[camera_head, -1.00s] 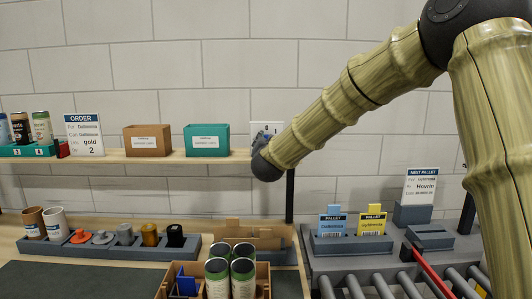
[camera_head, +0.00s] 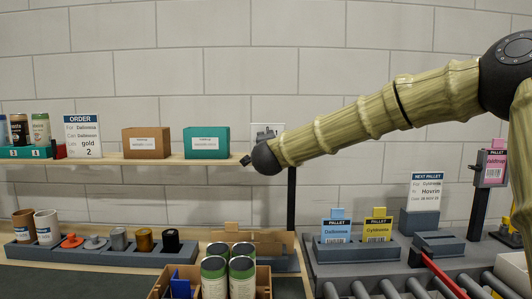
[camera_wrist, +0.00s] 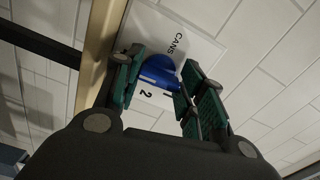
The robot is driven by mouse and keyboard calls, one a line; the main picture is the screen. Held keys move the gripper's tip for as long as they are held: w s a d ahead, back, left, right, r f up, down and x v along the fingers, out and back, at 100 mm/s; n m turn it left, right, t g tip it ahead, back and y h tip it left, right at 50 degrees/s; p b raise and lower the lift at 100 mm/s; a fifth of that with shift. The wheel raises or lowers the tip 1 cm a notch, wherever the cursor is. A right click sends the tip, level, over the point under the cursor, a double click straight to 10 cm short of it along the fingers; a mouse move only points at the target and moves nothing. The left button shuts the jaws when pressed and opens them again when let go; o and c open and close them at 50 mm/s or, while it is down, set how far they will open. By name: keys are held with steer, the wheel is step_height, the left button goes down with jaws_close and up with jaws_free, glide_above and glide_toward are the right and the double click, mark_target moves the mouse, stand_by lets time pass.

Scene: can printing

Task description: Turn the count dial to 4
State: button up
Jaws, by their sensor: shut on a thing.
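The count dial is a blue knob (camera_wrist: 158,72) on a white plate (camera_wrist: 200,47) in the wrist view. The plate reads "CANS", with a "2" below the knob; the other marks are covered or too small to read. My gripper (camera_wrist: 160,78) has its green fingers on either side of the knob and is shut on it. Which number the knob points to I cannot tell. In the head view the plate (camera_head: 262,128) shows only as a pale edge behind the end of my arm, above the shelf's right end; the knob is hidden there.
The wooden shelf (camera_head: 110,159) holds an order card (camera_head: 83,136), a brown box (camera_head: 146,143) and a teal box (camera_head: 206,143). A dark post (camera_head: 292,200) stands below the shelf's right end. Several cans (camera_head: 241,277) stand in a carton below. Rollers lie at lower right.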

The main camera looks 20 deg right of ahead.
steer(key=shift+d+m+b, duration=0.2)
steer(key=shift+m+b, duration=0.5)
steer(key=shift+m, duration=0.3)
steer(key=shift+a, duration=0.1)
steer(key=o, duration=1)
steer(key=shift+s+a+f, duration=0.2)
steer(key=shift+s, duration=0.25)
steer(key=v, duration=1.1)
steer(key=shift+r, duration=0.25)
